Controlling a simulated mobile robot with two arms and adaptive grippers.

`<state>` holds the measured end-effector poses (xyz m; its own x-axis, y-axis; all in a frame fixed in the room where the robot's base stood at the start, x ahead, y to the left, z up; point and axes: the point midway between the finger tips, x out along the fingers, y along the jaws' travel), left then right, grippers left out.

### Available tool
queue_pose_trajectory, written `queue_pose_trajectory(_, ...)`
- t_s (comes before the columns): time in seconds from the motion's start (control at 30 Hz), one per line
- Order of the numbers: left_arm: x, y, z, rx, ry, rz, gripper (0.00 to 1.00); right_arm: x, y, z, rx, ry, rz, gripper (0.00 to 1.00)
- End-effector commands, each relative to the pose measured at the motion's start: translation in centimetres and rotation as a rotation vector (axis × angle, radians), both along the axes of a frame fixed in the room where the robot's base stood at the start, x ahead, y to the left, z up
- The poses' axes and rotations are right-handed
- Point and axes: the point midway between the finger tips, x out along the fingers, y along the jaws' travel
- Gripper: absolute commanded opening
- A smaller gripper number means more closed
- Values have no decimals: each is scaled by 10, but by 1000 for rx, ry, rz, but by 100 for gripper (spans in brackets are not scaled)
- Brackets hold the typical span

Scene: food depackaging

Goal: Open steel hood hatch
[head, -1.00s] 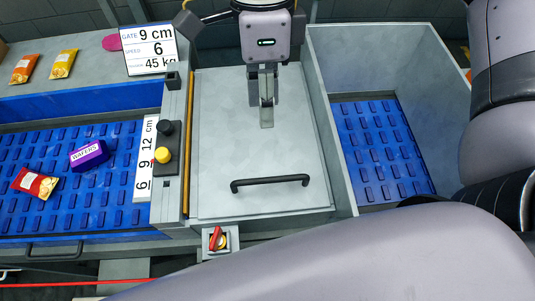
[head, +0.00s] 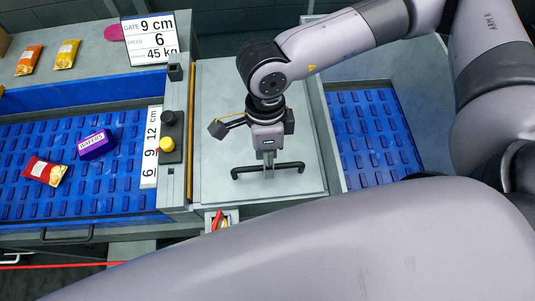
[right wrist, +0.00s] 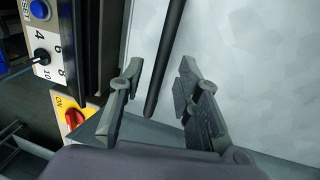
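The steel hood hatch (head: 222,95) is a flat pale grey panel, lying shut in its frame; it also shows in the right wrist view (right wrist: 245,65). A black bar handle (head: 288,166) runs across its near edge. My right gripper (head: 268,176) points down at the middle of the handle and hides part of it. In the right wrist view the handle (right wrist: 166,60) runs between the two spread fingers of my right gripper (right wrist: 160,82), with gaps on both sides. My left gripper is not in view.
Blue belts lie on both sides; the left one carries a purple box (head: 96,145) and a red packet (head: 44,171).

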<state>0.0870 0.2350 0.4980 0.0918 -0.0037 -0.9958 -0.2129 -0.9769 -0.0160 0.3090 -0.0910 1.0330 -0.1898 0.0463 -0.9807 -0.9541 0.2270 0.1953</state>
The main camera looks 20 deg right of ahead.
Motion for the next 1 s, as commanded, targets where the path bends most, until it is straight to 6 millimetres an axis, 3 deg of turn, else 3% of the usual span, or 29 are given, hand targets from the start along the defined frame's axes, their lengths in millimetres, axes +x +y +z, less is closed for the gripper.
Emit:
queue_pose_trajectory(0.33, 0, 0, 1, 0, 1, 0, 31, -1, 0, -5, -1, 0, 0, 31)
queue_pose_trajectory(0.8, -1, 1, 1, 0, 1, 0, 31, -1, 0, -5, -1, 0, -1, 1)
queue_pose_trajectory(1.0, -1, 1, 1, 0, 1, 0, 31, -1, 0, -5, -1, 0, -1, 0)
